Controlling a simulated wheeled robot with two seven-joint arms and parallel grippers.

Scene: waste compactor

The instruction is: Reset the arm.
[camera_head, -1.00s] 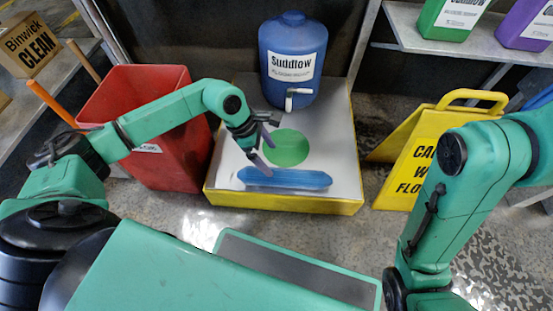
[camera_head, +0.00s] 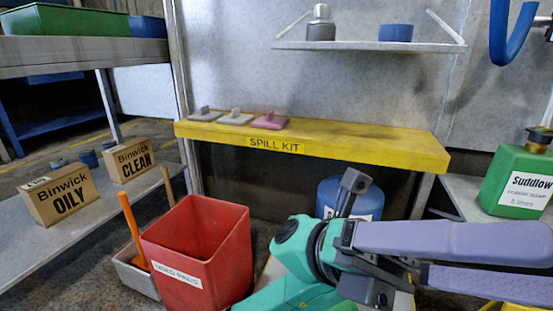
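My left arm (camera_head: 290,292) rises from the bottom edge, with its green wrist low in the right half of the view. The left gripper (camera_head: 490,262) is raised close to the camera. Its two long lavender-grey fingers point right, one above the other in the picture, and run to the right edge. Their tips are not clearly shown and the gap between them is hard to judge. No held object shows between the visible finger parts. My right arm and gripper are out of view.
Behind the arm stand a red bin (camera_head: 205,245), a partly hidden blue container (camera_head: 365,197) and a yellow SPILL KIT shelf (camera_head: 340,148). A green Suddlow container (camera_head: 515,182) stands right. A left bench holds OILY (camera_head: 62,194) and CLEAN (camera_head: 130,160) boxes.

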